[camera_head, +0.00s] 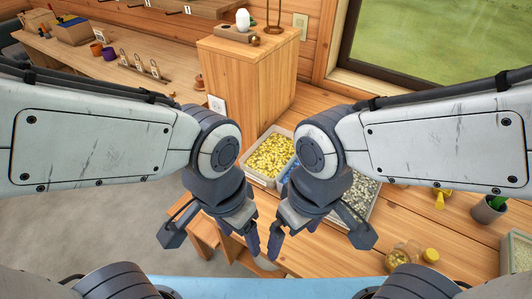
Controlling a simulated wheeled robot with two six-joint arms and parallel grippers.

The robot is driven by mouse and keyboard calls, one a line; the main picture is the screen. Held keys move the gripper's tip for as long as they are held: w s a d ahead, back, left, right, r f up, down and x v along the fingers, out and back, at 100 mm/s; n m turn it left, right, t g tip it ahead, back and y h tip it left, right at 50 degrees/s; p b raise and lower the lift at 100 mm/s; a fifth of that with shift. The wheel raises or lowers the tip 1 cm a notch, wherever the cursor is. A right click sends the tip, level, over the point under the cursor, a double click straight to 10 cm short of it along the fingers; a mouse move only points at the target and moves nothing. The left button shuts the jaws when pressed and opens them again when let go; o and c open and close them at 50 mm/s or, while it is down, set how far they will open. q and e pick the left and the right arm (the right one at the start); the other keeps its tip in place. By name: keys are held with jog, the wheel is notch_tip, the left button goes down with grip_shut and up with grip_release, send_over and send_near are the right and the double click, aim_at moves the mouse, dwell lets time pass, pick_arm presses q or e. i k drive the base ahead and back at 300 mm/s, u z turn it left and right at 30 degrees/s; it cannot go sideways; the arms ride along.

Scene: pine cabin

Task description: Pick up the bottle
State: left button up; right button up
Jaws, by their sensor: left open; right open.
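No plainly recognisable bottle shows. A clear rounded glass container (397,259) stands or lies on the wooden tabletop at the lower right, with a yellow cap-like part (430,256) at its right; I cannot tell whether it is the bottle. My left gripper (246,234) is open and empty, pointing down near the middle of the view. My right gripper (284,234) is open and empty just to its right, also pointing down. Both are well left of the glass container.
A tray of yellow pieces (268,157) and a tray of grey pieces (363,196) sit behind my grippers, with something blue between them, partly hidden. A potted plant (488,208) and a yellow object (442,198) are at the right. A wooden cabinet (245,75) stands behind.

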aim_at(408, 252)
jog(key=z, duration=2.4)
jog(key=k, duration=1.3)
jog(key=u, duration=1.25)
